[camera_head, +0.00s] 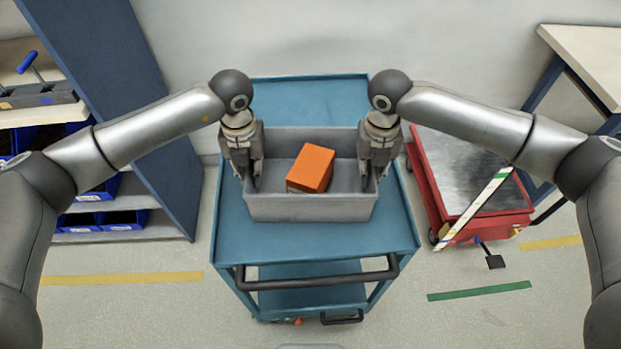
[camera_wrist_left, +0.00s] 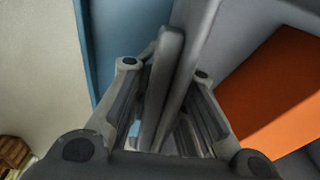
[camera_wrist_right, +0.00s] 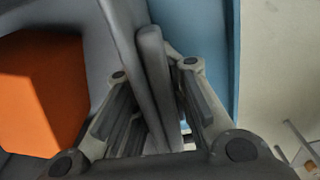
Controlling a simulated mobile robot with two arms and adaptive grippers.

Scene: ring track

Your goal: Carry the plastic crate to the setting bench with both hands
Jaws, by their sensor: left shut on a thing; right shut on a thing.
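The grey plastic crate (camera_head: 310,208) stands on the top deck of a blue cart (camera_head: 315,242). An orange box (camera_head: 311,168) lies tilted inside it. My left gripper (camera_head: 254,182) is shut on the crate's left wall, and my right gripper (camera_head: 368,182) is shut on its right wall. In the left wrist view the crate wall (camera_wrist_left: 196,40) runs between the fingers, with the orange box (camera_wrist_left: 275,95) beside it. In the right wrist view the crate wall (camera_wrist_right: 122,35) is likewise between the fingers, with the orange box (camera_wrist_right: 42,95) at left. I cannot identify the setting bench for sure.
A blue shelf unit (camera_head: 120,90) with blue bins stands at left. A red cart (camera_head: 462,180) with a dark top stands close at right. A pale-topped bench (camera_head: 590,60) is at the far right. A wall is behind the blue cart. The cart's black handle (camera_head: 315,278) faces me.

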